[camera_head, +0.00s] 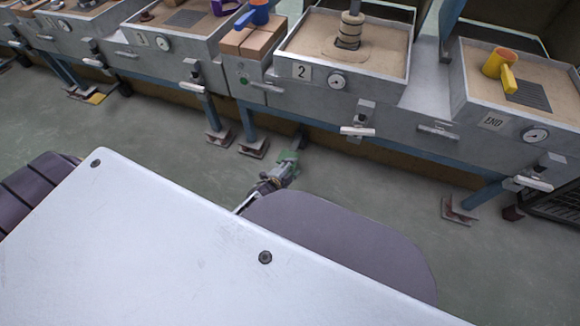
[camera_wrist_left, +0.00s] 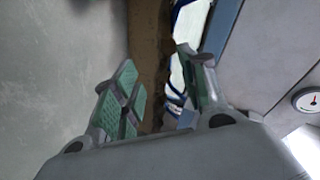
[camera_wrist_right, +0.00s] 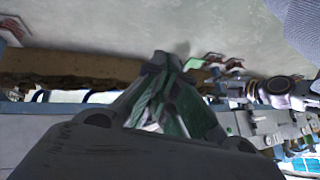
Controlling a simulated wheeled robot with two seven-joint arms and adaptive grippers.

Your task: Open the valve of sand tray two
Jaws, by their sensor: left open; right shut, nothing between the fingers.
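Sand tray two (camera_head: 400,70) bears a plate marked 2 (camera_head: 301,72) and a round gauge (camera_head: 337,82) on its front. Its valve (camera_head: 357,131) hangs below the gauge, with a white bar handle lying about level. My left gripper (camera_head: 287,160) is low, left of the valve and apart from it. In the left wrist view my left gripper (camera_wrist_left: 157,60) is open and empty, with a gauge (camera_wrist_left: 312,102) at the right edge. The valve cannot be made out there. My right gripper (camera_wrist_right: 167,65) shows only in the right wrist view, shut and empty.
A wooden box (camera_head: 252,42) is left of tray two. Blue bench legs (camera_head: 247,122) reach the floor. Green-grey floor (camera_head: 180,160) is clear before the bench.

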